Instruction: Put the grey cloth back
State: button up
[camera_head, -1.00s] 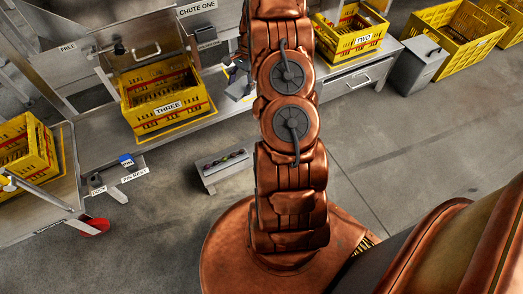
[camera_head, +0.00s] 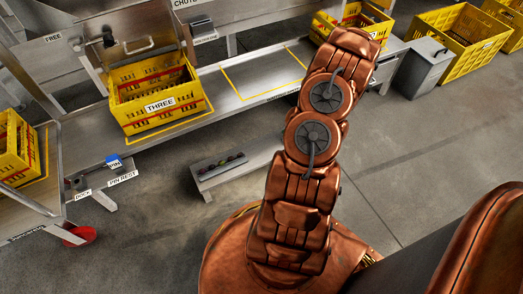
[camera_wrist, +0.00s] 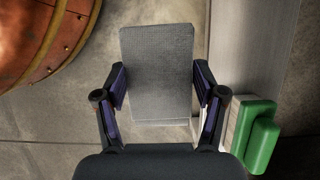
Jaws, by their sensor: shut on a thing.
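The grey cloth (camera_wrist: 157,70) is a flat grey woven rectangle in the wrist view. My gripper (camera_wrist: 160,85) is shut on it, with a dark finger on each side edge, and holds it out over the floor. In the head view my copper arm reaches up and to the right, and the gripper and cloth are hidden behind it.
A green block (camera_wrist: 262,138) sits beside a pale metal surface (camera_wrist: 240,60) right of the cloth. A yellow crate marked THREE (camera_head: 160,106) stands on the bench, with an empty yellow-outlined bay (camera_head: 262,80) to its right. A grey lidded bin (camera_head: 422,68) stands at the right.

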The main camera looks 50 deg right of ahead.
jog(key=b, duration=0.5)
send_over(259, 151)
jog(key=d, duration=0.1)
jog(key=shift+s+d+f, duration=0.2)
jog(key=shift+s+f, duration=0.2)
jog(key=shift+f, duration=0.35)
notch_tip(259, 151, down, 4)
jog(key=shift+w+r+b, duration=0.15)
jog(key=shift+r+b, duration=0.05)
jog(key=shift+b, duration=0.95)
jog(key=shift+r, duration=0.1)
jog(key=o, duration=1)
